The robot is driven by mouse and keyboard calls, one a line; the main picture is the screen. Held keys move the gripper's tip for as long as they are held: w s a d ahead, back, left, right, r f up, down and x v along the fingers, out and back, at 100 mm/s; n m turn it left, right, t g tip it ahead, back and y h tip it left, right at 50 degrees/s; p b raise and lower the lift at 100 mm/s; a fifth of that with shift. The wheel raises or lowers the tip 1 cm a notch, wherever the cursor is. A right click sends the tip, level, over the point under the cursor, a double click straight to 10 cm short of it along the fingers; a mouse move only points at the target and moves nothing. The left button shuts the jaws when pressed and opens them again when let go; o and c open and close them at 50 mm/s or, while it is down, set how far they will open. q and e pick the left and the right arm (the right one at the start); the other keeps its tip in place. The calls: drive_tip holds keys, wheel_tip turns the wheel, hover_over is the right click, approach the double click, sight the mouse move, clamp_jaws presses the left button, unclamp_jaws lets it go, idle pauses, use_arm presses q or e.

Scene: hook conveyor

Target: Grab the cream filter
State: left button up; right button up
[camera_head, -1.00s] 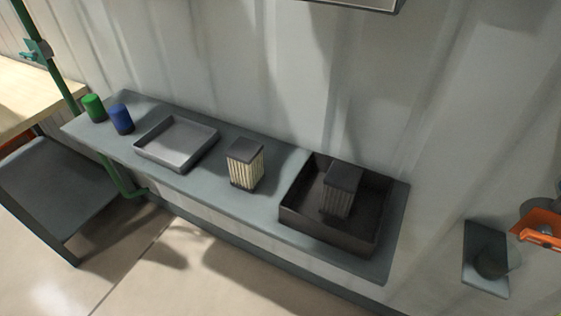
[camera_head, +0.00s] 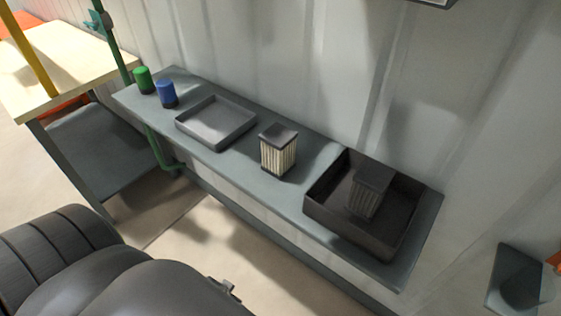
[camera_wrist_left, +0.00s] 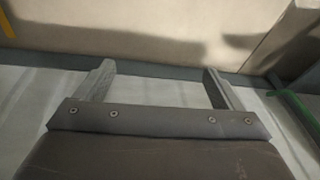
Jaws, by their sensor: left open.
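The cream filter (camera_head: 278,153) stands upright on the grey shelf, between the shallow grey tray and the dark bin. It has a dark cap and pleated cream sides. A second, darker grey filter (camera_head: 368,192) stands inside the dark bin. In the left wrist view my left gripper (camera_wrist_left: 158,78) is open, with its two fingers wide apart and nothing between them. Floor and the foot of the wall show beyond it. In the head view my arm fills the lower left, and its fingers cannot be made out. My right gripper is not in view.
The grey shelf (camera_head: 262,196) runs along the corrugated wall. On it are a green can (camera_head: 143,80), a blue can (camera_head: 166,94), the shallow tray (camera_head: 216,122) and the dark bin (camera_head: 337,224). A pale wooden table (camera_head: 75,72) stands at the left. Open floor lies in front.

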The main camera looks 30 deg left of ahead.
use_arm(q)
drive_tip(key=w+a+r+t, duration=0.1)
drive_tip(key=w+r+t, duration=0.25)
drive_tip(key=r, duration=0.85)
drive_tip(key=w+a+r+t, duration=0.2)
drive_tip(key=w+r+t, duration=0.15)
drive_tip(key=r, duration=0.75)
drive_tip(key=w+a+r+t, duration=0.1)
drive_tip(key=w+r+t, duration=0.25)
drive_tip(key=r, duration=0.85)
drive_tip(key=m+t+h+b, duration=0.1)
drive_tip(key=t+h+b, duration=0.1)
approach(270, 160)
drive_tip(key=x, duration=0.8)
drive_tip(key=shift+p+x, duration=0.4)
drive_tip(key=shift+x, duration=0.4)
drive_tip(key=x, duration=0.4)
drive_tip(key=shift+p, duration=0.35)
